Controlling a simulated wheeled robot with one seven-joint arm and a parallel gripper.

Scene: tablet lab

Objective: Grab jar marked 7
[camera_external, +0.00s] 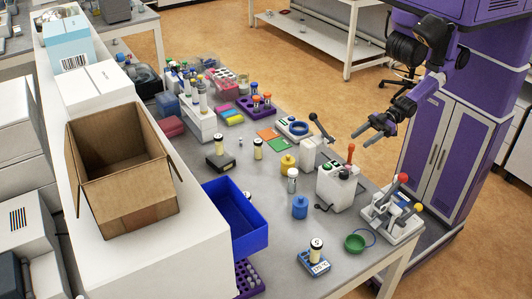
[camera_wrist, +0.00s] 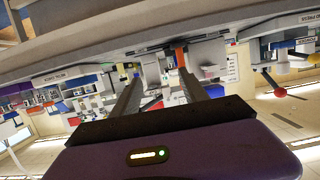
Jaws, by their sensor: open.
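My gripper (camera_external: 366,129) is open and empty, above and beyond the table's right edge, apart from all jars. In the wrist view, my gripper's two fingers (camera_wrist: 158,84) are spread, with no jar identifiable between them.
A blue bin (camera_external: 236,214) and an open cardboard box (camera_external: 125,195) are at left. A yellow bottle (camera_external: 287,166) and a blue bottle (camera_external: 300,207) stand mid-table.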

